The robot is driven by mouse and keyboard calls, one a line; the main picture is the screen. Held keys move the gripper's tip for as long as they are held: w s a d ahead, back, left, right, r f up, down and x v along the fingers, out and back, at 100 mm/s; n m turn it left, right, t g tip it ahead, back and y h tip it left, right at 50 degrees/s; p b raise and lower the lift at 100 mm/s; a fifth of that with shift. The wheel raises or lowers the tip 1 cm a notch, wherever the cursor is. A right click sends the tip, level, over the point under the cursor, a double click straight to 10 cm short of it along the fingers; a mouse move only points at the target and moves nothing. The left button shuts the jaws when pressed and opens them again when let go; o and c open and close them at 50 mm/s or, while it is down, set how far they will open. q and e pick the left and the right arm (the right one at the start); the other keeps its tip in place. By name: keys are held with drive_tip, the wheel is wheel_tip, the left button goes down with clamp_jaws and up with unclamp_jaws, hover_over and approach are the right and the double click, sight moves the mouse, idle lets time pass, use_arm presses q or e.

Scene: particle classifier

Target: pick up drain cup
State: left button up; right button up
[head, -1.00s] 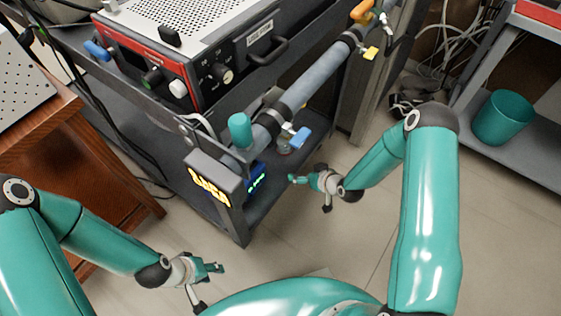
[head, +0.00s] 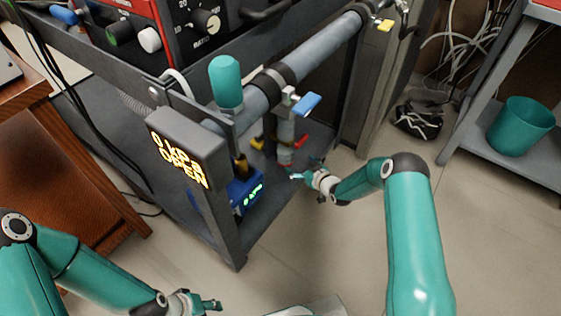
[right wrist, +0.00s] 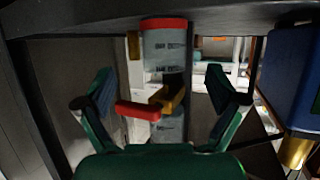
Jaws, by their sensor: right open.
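A clear upright cylinder with a red top band (right wrist: 164,50) stands ahead between my right fingers in the right wrist view. Red (right wrist: 138,110) and yellow (right wrist: 173,97) handles cross it. A clear lower section (right wrist: 170,130) shows below them; I cannot tell whether this is the separate drain cup. In the head view the clear column (head: 286,132) hangs below the grey pipe, its bottom near my right gripper (head: 304,171). That gripper is open, empty and apart from the column. My left gripper (head: 207,303) is at the bottom edge, its jaws unclear.
A display box (head: 180,148) reading OPEN and a blue device (head: 246,190) are on the rack's near corner. The grey pipe (head: 310,61) runs above. A teal bin (head: 520,125) is on the right shelf. The floor (head: 345,235) in front is clear.

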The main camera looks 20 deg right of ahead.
sight(290, 159)
drive_tip(key=x, duration=0.2)
drive_tip(key=shift+w+f+b, duration=0.15)
drive_tip(key=shift+w+b, duration=0.1)
drive_tip(key=shift+b, duration=0.05)
drive_tip(key=b+x, duration=0.1)
drive_tip(key=x, duration=0.1)
drive_tip(key=b+x, duration=0.2)
drive_tip(key=shift+s+a+f, duration=0.15)
drive_tip(key=shift+a, duration=0.15)
drive_tip(key=shift+w+a+f, duration=0.1)
drive_tip(key=shift+w+a, duration=0.05)
drive_tip(key=shift+w, duration=0.4)
drive_tip(key=c, duration=1.4)
drive_tip(key=shift+c, duration=0.8)
drive_tip(key=shift+r, duration=0.3)
